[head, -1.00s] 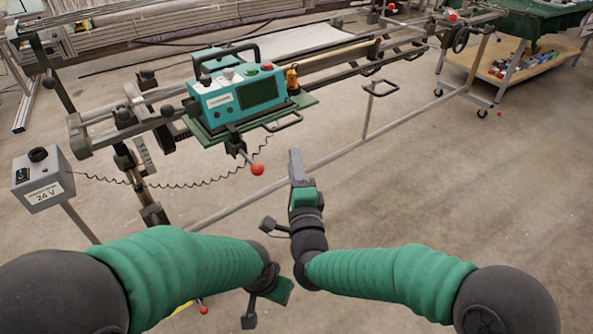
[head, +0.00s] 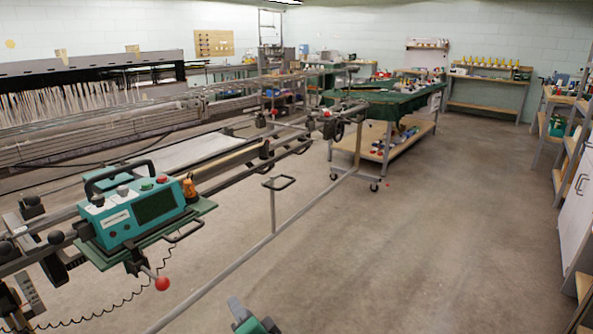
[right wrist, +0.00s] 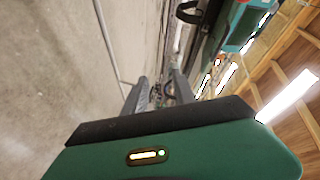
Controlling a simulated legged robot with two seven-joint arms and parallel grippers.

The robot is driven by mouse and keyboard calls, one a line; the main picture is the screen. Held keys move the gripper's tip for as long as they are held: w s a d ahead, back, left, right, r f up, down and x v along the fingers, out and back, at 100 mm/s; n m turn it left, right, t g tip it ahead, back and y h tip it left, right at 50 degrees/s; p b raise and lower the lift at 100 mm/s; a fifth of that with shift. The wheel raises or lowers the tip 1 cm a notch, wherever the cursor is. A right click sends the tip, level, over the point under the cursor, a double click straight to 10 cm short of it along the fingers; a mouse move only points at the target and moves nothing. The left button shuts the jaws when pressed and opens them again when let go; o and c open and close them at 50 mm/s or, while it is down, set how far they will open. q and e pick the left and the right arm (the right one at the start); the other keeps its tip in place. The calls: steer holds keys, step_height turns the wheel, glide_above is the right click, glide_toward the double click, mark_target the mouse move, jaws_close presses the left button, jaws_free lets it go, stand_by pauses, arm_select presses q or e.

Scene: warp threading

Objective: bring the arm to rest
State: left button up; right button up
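My right gripper (head: 238,309) shows only in part at the bottom edge of the head view, over the floor and to the right of the machine. In the right wrist view its two fingers (right wrist: 158,88) stand apart with a gap between them, and I see nothing held there. The green gripper body (right wrist: 190,155) fills the bottom of that view. My left arm and left gripper are not in view.
The teal control box (head: 135,212) sits on the long rail frame at the left, with a red-knobbed lever (head: 162,283) below it. A wheeled table with a green top (head: 385,100) stands at the back. The floor (head: 430,240) at the right is clear.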

steer(key=s+d+f+n+g+h, duration=0.25)
steer(key=d+f, duration=0.25)
steer(key=d, duration=0.5)
steer(key=s+d+f+n+g+h, duration=0.25)
steer(key=s+d+f, duration=0.2)
steer(key=d, duration=0.65)
steer(key=s+d+f+n+g+h, duration=0.1)
steer(key=s+d+f+g+h, duration=0.15)
steer(key=s+d, duration=0.55)
steer(key=s+d+f+n+g+h, duration=0.1)
steer(key=s+d+f+g, duration=0.15)
steer(key=s+d, duration=0.5)
step_height(320, 180, up, 32)
steer(key=p, duration=3.2)
steer(key=shift+w+a+r, duration=0.25)
steer(key=shift+a, duration=0.2)
